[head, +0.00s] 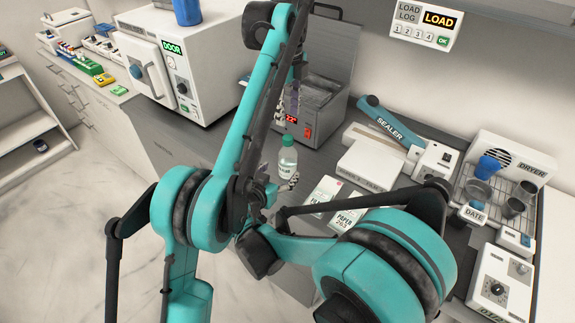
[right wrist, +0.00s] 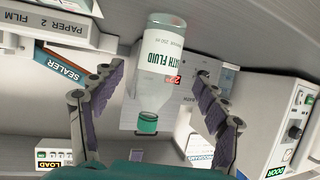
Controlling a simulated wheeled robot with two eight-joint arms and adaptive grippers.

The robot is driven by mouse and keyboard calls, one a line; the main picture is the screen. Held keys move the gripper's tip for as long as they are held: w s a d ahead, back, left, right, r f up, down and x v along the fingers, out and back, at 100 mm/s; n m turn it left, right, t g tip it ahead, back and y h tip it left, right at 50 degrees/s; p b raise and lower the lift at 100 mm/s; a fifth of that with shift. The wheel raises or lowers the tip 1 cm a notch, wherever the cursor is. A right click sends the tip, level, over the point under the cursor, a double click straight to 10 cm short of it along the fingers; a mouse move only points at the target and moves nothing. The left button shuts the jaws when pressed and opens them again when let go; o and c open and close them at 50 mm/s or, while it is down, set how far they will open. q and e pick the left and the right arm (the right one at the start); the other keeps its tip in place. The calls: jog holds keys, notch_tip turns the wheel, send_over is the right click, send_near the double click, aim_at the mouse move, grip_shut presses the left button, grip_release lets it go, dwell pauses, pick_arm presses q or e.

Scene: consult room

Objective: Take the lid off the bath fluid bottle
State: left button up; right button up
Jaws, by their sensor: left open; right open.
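The bath fluid bottle (head: 286,166) is clear with a white label and stands upright on the grey counter. Its green lid (head: 287,141) is on it. In the right wrist view the bottle (right wrist: 160,65) appears upside down, with the lid (right wrist: 147,122) low in the picture. My right gripper (right wrist: 155,95) is open, its fingers on either side of the bottle with a visible gap at each side. In the head view it is mostly hidden behind my arms. My left gripper (head: 288,103) is open above the lid, partly hidden by its own arm, and holds nothing visible.
A heated bath (head: 322,105) with a red display stands behind the bottle. White paper packs (head: 345,217) lie in front right. The sealer (head: 390,125), dryer (head: 510,160) and wire rack fill the right side. A white door unit (head: 180,70) stands at left.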

aim_at(288, 137)
jog(key=x, duration=0.7)
jog(key=shift+w+f, duration=0.15)
grip_shut()
pick_arm(q)
jog(key=m, duration=0.3)
jog(key=shift+m, duration=0.4)
jog(key=m, duration=0.4)
jog(key=shift+m, duration=0.4)
jog(key=shift+f, duration=0.25)
notch_tip(288, 137, down, 8)
jog(key=shift+r, duration=0.25)
